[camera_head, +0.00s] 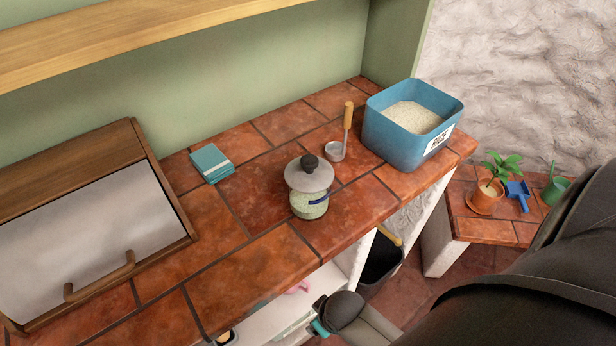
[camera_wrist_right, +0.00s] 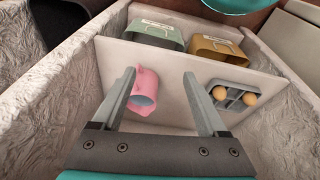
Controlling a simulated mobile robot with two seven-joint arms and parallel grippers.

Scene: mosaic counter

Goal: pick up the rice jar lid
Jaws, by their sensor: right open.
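The rice jar (camera_head: 309,203) stands upright on the tiled counter, glass with pale green contents and a blue label. Its grey lid (camera_head: 310,174) with a dark round knob sits on top of it. My right arm shows at the bottom of the head view, below the counter's front edge; its fingertips are not visible there. In the right wrist view my right gripper (camera_wrist_right: 162,85) is open and empty, with its two fingers pointing towards a shelf under the counter. The lid is not in the wrist view. My left gripper is not in view.
A blue bin of rice (camera_head: 403,141), a scoop with wooden handle (camera_head: 347,122), teal cloths (camera_head: 211,163) and a wooden bread box (camera_head: 91,232) stand on the counter.

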